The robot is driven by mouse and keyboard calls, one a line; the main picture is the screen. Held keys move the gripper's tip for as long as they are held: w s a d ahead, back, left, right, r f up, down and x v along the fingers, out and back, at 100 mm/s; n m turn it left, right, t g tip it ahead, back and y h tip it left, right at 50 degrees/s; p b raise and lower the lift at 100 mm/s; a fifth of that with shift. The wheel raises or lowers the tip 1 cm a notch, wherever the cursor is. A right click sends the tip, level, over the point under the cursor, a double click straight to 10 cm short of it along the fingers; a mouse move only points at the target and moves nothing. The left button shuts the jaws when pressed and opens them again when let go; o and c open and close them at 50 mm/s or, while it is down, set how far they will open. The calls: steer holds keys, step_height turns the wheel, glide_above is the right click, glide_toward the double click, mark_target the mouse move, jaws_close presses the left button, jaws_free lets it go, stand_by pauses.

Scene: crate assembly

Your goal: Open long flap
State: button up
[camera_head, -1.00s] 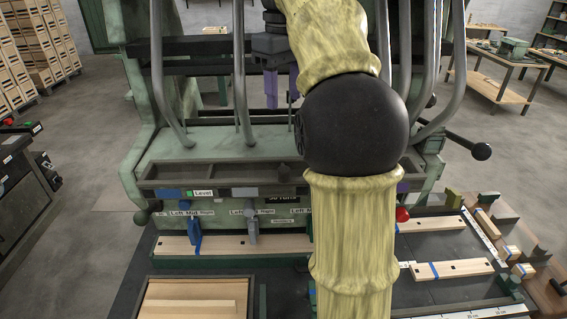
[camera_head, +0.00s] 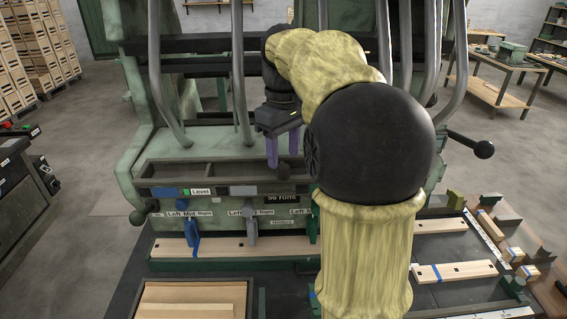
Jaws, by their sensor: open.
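The green machine (camera_head: 160,190) stands in front of me, with a long open trough (camera_head: 190,170) along its front. No part is marked as the long flap, and I cannot tell which piece it is. My gripper (camera_head: 284,158), with two purple fingers, is open and points down. In the picture it overlaps the right part of the trough. My arm hides the right part of the trough and machine front.
Below the trough are a blue lever (camera_head: 192,233), a grey lever (camera_head: 250,224) and a long wooden slat (camera_head: 225,246). A wooden panel (camera_head: 190,295) lies at the front. More slats (camera_head: 455,271) lie at the right. Grey pipes (camera_head: 241,75) rise near my gripper.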

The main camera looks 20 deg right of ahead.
mark_target(283, 166)
steer(key=shift+f, duration=1.55)
steer(key=shift+w+a, duration=0.1)
jaws_close()
